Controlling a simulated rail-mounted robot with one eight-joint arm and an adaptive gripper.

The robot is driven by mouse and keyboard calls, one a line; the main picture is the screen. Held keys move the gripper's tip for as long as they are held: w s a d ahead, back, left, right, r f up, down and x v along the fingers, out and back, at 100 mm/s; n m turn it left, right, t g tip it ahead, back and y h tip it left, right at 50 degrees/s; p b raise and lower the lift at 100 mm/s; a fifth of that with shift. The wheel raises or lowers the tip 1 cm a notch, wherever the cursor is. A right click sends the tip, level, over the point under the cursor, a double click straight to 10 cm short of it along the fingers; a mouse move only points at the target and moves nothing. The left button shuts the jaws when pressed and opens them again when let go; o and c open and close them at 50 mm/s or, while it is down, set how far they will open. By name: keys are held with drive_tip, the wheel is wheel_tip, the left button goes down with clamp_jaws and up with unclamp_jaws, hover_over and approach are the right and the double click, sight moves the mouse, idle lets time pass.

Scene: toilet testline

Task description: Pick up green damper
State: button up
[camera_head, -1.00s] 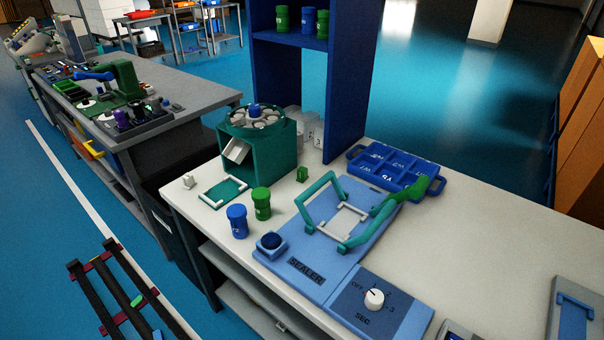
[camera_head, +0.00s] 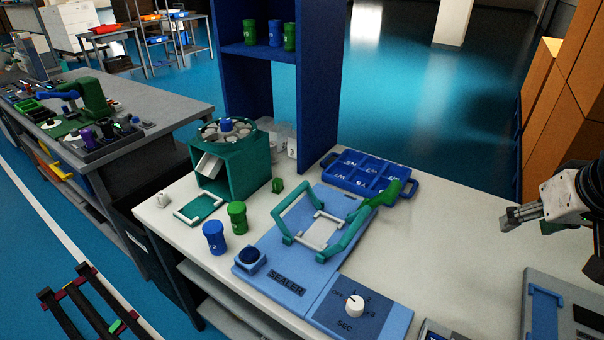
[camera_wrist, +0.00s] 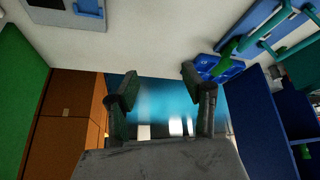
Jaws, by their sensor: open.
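No part is clearly marked as the green damper. A small green block (camera_head: 277,185) stands on the white table just right of the teal box-shaped machine (camera_head: 231,165); it may be the damper, but is too small to tell. A small green piece (camera_head: 115,326) also lies on the dark rail frame at the lower left. My gripper (camera_head: 510,217) is at the right edge, above the table and far from both. In the wrist view my gripper (camera_wrist: 158,78) has its two fingers wide apart with nothing between them.
A green jar (camera_head: 237,217) and blue jar (camera_head: 214,237) stand near the front edge. The blue sealer (camera_head: 285,283), with its raised teal frame, and a blue compartment tray (camera_head: 397,191) lie between them and my gripper. Brown boxes (camera_head: 552,100) stand behind right.

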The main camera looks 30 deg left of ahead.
drive_tip(key=w+a+r+n+g+y, duration=0.15)
drive_tip(key=w+a+n, duration=0.25)
drive_tip(key=w+a, duration=0.75)
drive_tip(key=n+g+p, duration=0.2)
drive_tip(key=n+g, duration=0.3)
drive_tip(key=n, duration=0.6)
hover_over(278, 180)
drive_tip(key=w+d, duration=0.1)
drive_tip(key=d, duration=0.5)
wheel_tip(278, 180, down, 15)
drive_tip(key=shift+y, duration=0.55)
drive_tip(key=x, duration=0.9)
drive_tip(key=shift+w+a, duration=0.1)
drive_tip(key=shift+x, duration=2.7)
drive_tip(key=shift+a+r, duration=0.15)
drive_tip(key=shift+a, duration=0.05)
clamp_jaws()
